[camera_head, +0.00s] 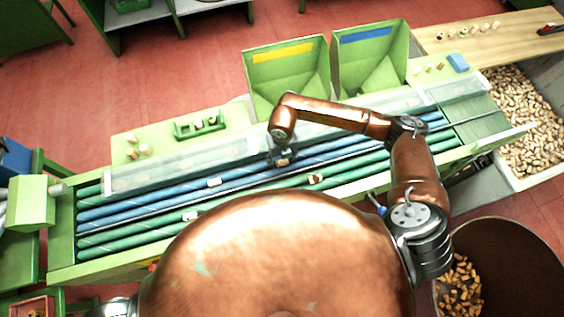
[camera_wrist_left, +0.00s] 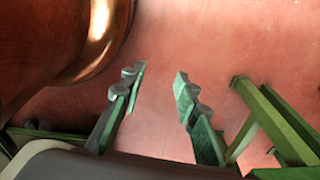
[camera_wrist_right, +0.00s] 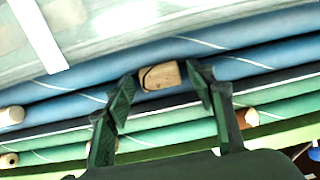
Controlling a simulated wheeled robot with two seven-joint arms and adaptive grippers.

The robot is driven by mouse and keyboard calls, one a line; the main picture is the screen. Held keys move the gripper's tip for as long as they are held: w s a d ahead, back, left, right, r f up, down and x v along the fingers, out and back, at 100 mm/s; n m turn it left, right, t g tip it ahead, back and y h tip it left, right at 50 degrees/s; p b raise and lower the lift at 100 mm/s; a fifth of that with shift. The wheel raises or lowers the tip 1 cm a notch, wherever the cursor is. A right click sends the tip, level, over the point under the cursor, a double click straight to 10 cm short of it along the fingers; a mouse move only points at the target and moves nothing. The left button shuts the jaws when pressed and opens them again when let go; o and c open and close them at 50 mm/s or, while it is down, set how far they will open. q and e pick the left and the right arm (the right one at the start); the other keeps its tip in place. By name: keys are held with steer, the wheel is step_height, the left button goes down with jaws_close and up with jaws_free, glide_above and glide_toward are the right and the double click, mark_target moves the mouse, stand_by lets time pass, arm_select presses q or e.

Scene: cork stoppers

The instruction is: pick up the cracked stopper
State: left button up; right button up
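A tan stopper (camera_wrist_right: 160,76) with a dark line near its left end lies on the blue rollers, between the fingertips of my right gripper (camera_wrist_right: 162,82). I cannot tell whether the line is a crack. Thin gaps seem to show on both sides of it, and the fingers are apart. In the head view, the right gripper (camera_head: 283,153) reaches down over the conveyor, with this stopper (camera_head: 283,162) just below it. Other stoppers lie on the rollers: a pale one (camera_head: 213,182), another pale one (camera_head: 190,216) and a brown-ended one (camera_head: 315,179). My left gripper (camera_wrist_left: 160,75) is open and empty above red floor.
A clear guard (camera_head: 150,177) runs along the conveyor's far side. Two green bins (camera_head: 287,75) (camera_head: 370,60), labelled yellow and blue, stand behind it. A small green tray (camera_head: 200,125) is at the back left. A cork-filled hopper (camera_head: 525,120) is at the right, and a brown barrel (camera_head: 510,250) at lower right.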

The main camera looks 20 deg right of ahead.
steer(key=c, duration=0.6)
steer(key=shift+r, duration=0.15)
